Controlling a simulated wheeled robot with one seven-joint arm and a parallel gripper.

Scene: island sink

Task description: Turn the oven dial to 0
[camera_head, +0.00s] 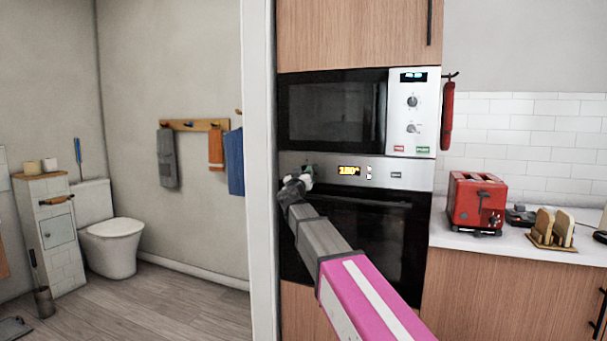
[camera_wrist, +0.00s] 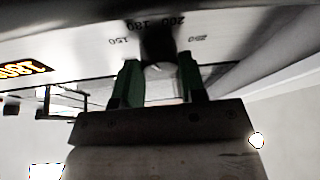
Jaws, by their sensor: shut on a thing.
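The oven (camera_head: 360,232) is built into the tall cabinet below the microwave, its door shut. Its yellow display (camera_head: 349,170) appears to read 180°. My gripper (camera_head: 309,172) is at the left end of the oven's control panel and hides the dial in the head view. In the wrist view, the dark oven dial (camera_wrist: 158,42) sits between the two green fingers of my gripper (camera_wrist: 159,72), which is shut on it. The printed numbers 150, 180 and 200 show upside down around the dial; its pointer mark is not clear.
The microwave (camera_head: 333,110) with its own two knobs is directly above the panel. The oven door handle (camera_head: 370,201) runs just below. A white wall edge (camera_head: 261,180) stands close to the left. A red toaster (camera_head: 476,202) is on the counter to the right.

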